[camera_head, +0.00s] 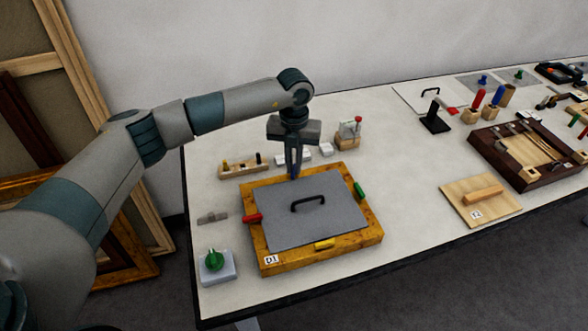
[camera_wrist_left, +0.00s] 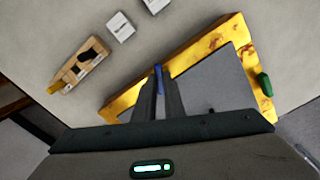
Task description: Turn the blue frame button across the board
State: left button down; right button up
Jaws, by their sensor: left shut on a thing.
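The blue frame button (camera_wrist_left: 159,79) shows between the fingertips of my left gripper in the left wrist view; in the head view it is hidden behind the fingers. My left gripper (camera_head: 293,174) points down at the far edge of the gilt frame (camera_head: 368,240) and is shut on the button; its fingers also show in the left wrist view (camera_wrist_left: 160,92). The grey board (camera_head: 290,232) with a black handle (camera_head: 309,203) lies inside the frame. A red button (camera_head: 253,218), a yellow button (camera_head: 324,244) and a green button (camera_head: 360,190) sit on the other sides. My right gripper is not in view.
A grey box with a green knob (camera_head: 213,261) stands front left. A wooden block with pegs (camera_head: 243,168) and white blocks (camera_head: 293,158) lie behind the frame. A dark wooden tray (camera_head: 530,180) and a pale board with a wooden bar (camera_head: 480,202) are at the right.

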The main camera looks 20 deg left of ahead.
pick_arm(q)
jog(key=n+b, duration=0.1)
jog(key=n, duration=0.2)
jog(key=shift+f+n+b, duration=0.1)
jog(key=shift+n+b, duration=0.2)
jog(key=shift+b, duration=0.1)
jog(key=shift+n+b, duration=0.4)
jog(key=shift+n, duration=0.6)
jog(key=c, duration=1.8)
grip_release()
jog(key=shift+c, duration=0.2)
jog(key=shift+r, duration=0.2)
